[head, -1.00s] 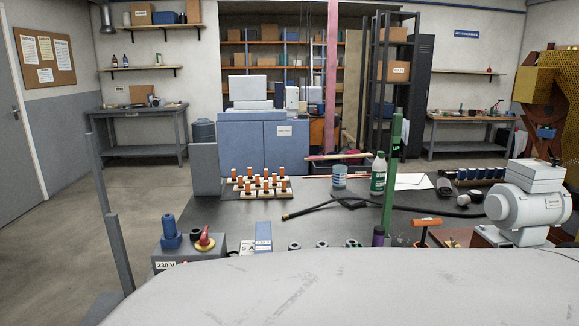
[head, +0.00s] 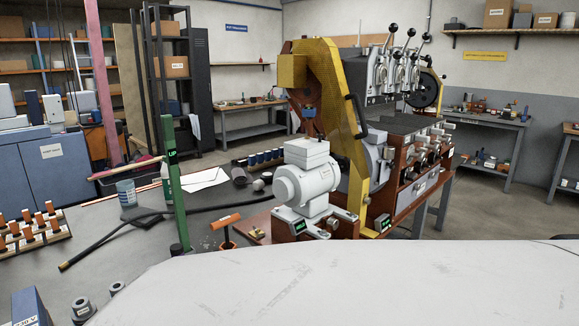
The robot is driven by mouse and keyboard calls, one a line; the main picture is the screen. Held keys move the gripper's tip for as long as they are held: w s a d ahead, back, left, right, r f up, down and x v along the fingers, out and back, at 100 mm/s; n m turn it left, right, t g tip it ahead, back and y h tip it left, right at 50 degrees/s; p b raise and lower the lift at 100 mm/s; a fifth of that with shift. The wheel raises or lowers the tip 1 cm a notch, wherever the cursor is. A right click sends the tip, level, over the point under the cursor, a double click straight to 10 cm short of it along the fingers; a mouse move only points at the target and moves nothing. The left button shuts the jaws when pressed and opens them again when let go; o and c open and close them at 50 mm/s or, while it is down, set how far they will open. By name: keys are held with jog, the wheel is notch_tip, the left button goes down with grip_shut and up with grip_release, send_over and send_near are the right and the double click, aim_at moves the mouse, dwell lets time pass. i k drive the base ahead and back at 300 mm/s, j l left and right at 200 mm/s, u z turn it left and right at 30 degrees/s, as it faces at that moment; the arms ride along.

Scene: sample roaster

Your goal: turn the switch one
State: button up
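I cannot tell which part is the switch of the task. The sample roaster machine (head: 408,128), with a yellow guard and reddish-brown base, stands right of centre in the head view. In front of it is a light grey motor (head: 308,184). A small dark unit with a green face (head: 299,227) sits at the motor's foot. A similar unit (head: 385,222) is farther right on the base. Levers with black ball knobs (head: 393,28) rise from the machine's top. My gripper is not in view.
A green upright post (head: 177,190) stands on the grey bench left of the motor. Orange-topped pieces (head: 35,220) stand at far left. Floor shows clear at right.

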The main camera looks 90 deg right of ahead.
aim_at(411, 176)
jog(key=z, duration=3.35)
jog(key=i+l+z, duration=0.1)
jog(key=i, duration=0.25)
jog(key=i+l+z, duration=0.15)
jog(key=i+l, duration=0.15)
jog(key=i+l+z, duration=0.1)
jog(key=i, duration=0.35)
